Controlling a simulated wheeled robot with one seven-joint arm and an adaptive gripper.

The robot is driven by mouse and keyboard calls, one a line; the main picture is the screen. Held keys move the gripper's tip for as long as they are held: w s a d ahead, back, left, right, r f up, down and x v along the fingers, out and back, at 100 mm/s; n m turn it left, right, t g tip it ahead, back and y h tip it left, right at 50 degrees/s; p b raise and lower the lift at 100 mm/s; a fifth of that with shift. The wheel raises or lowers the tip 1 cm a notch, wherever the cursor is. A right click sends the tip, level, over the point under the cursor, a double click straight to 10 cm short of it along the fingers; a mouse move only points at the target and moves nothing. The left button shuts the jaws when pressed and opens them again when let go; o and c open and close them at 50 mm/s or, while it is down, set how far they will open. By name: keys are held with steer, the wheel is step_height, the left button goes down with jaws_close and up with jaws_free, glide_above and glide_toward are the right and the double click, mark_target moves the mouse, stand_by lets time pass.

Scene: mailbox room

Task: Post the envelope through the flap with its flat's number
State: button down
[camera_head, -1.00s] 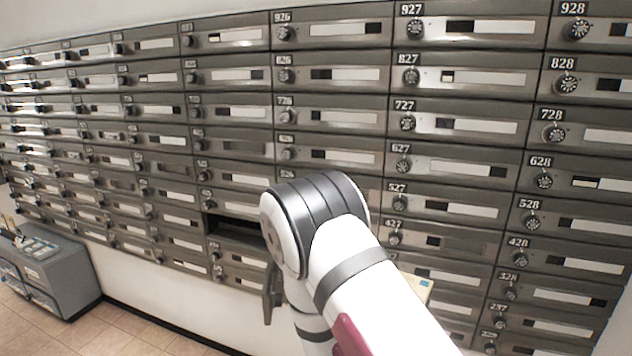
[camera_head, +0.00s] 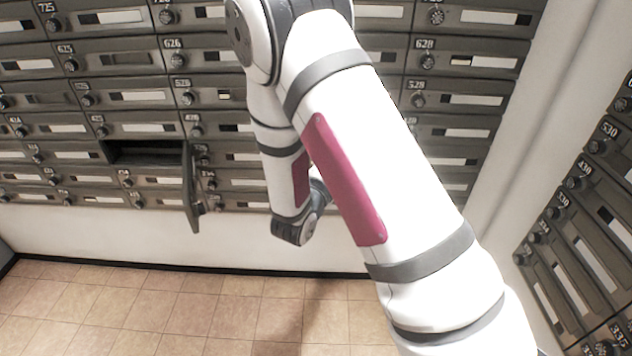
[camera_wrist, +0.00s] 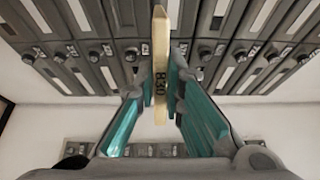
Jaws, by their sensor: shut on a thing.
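My gripper (camera_wrist: 161,92) shows in the wrist view, its teal fingers shut on a thin cream envelope (camera_wrist: 161,45). The envelope stands upright in the picture, sticks out past the fingertips and is seen nearly edge-on. Dark digits on it look like 830, small and turned sideways. Mailbox flaps (camera_wrist: 95,15) lie beyond it; I cannot tell their numbers there. In the head view my arm crosses the middle, and the gripper and envelope are hidden. Mailbox 628 (camera_head: 480,62) is on the facing wall. A right-hand wall carries mailboxes such as 530 (camera_head: 600,145).
One mailbox door (camera_head: 191,187) hangs open on the facing wall, beside a dark empty slot (camera_head: 145,152). A pale corner strip (camera_head: 535,110) separates the two mailbox walls. The tiled floor (camera_head: 130,310) is clear at the lower left.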

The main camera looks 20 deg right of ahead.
steer(key=s+d+r+m+g+h+p, duration=0.3)
steer(key=d+r+m+g+h, duration=0.15)
steer(key=d+r, duration=0.7)
steer(key=s+d+r+m+g+p, duration=0.4)
steer(key=s+d+r+g, duration=0.3)
steer(key=s+d+r, duration=0.7)
steer(key=s+d+r+m+g+p, duration=0.4)
steer(key=s+d+r+g, duration=0.4)
steer(key=s+d+r, duration=0.75)
steer(key=d+r, duration=0.1)
steer(key=d, duration=0.4)
steer(key=shift+s+d+y, duration=0.15)
steer(key=shift+s+y, duration=0.15)
steer(key=shift+y, duration=0.15)
steer(key=shift+r+t, duration=0.1)
steer(key=shift+t, duration=0.15)
